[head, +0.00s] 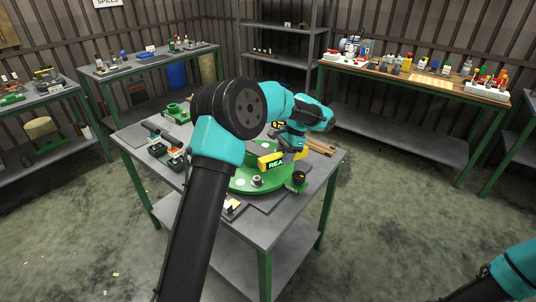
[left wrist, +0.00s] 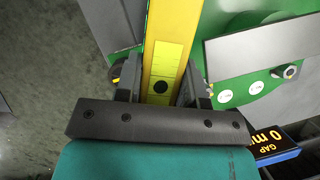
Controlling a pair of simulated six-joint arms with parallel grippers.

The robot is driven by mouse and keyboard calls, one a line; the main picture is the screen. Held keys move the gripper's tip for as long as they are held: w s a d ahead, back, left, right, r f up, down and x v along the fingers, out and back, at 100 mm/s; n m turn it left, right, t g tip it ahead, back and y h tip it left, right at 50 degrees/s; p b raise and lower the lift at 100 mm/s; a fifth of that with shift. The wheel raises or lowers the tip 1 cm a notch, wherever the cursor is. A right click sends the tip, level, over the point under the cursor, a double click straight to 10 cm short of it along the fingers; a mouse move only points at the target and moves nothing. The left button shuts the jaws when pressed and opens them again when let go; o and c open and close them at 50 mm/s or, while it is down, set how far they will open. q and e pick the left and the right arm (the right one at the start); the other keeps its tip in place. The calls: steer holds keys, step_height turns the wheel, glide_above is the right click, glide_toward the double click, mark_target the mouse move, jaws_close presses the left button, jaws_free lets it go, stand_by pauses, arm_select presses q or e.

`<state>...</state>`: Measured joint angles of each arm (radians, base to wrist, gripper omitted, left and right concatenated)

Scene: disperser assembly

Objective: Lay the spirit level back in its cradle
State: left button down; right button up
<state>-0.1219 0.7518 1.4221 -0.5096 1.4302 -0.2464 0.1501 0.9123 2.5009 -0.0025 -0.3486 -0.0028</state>
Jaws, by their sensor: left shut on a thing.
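The yellow spirit level (left wrist: 174,30) lies between the fingers of my left gripper (left wrist: 160,80), which is shut on it. Its yellow-green vial window shows near the fingers, and its far end runs out of the top of the left wrist view. In the head view my left gripper (head: 291,143) is low over the middle bench, behind the green disperser base (head: 244,184). A small yellow patch (head: 302,154) beside it may be part of the level. I cannot clearly make out the cradle. My right gripper is out of view.
A gap display (left wrist: 270,141) reading 0 mm is close to the gripper. A yellow block marked REA (head: 270,161) stands on the green base. A wooden strip (head: 321,147) lies at the bench's right. Small parts (head: 168,152) crowd the left side.

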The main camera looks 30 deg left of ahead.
arm_select(q)
steer(key=w+d+n, duration=0.1)
steer(key=d+n, duration=0.1)
steer(key=w+d+f+n+h, duration=0.1)
steer(key=d+n, duration=0.1)
steer(key=w+d+f+n+h, duration=0.1)
steer(key=d+n, duration=0.1)
steer(key=shift+w+d+f+g, duration=0.15)
steer(key=shift+d+g, duration=0.05)
steer(key=shift+g, duration=0.2)
steer(key=shift+w+d+f+n+h, duration=0.2)
steer(key=shift+d+n+h, duration=0.1)
steer(key=shift+d+n, duration=0.3)
